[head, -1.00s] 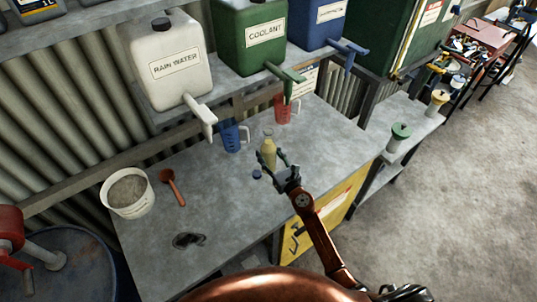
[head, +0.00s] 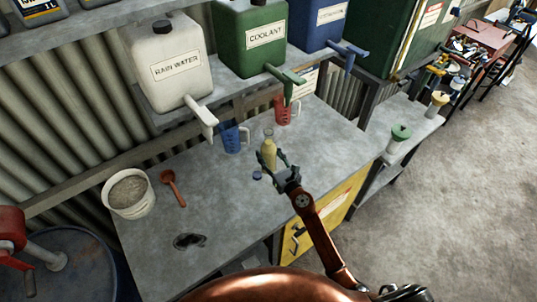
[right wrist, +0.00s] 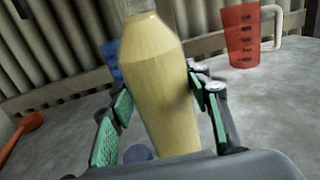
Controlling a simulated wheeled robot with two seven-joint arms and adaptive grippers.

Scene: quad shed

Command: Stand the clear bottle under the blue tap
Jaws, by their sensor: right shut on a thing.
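The clear bottle (head: 268,152), with pale yellow contents, is upright at the bench's front part, right of the middle. My right gripper (head: 276,168) is shut on its body. In the right wrist view the bottle (right wrist: 160,75) fills the space between the green-padded fingers (right wrist: 163,115), and its top is cut off. I cannot tell whether its base touches the bench. The blue tap (head: 349,50) sticks out from the blue container (head: 316,20) on the shelf, up and to the right of the bottle. My left gripper is not in view.
A blue jug (head: 231,137) and a red jug (head: 283,110) stand behind the bottle. A small blue cap (head: 257,175) lies beside it. The green tap (head: 288,80) and white tap (head: 203,118) overhang the bench (head: 225,205). The bench is clear right of the bottle.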

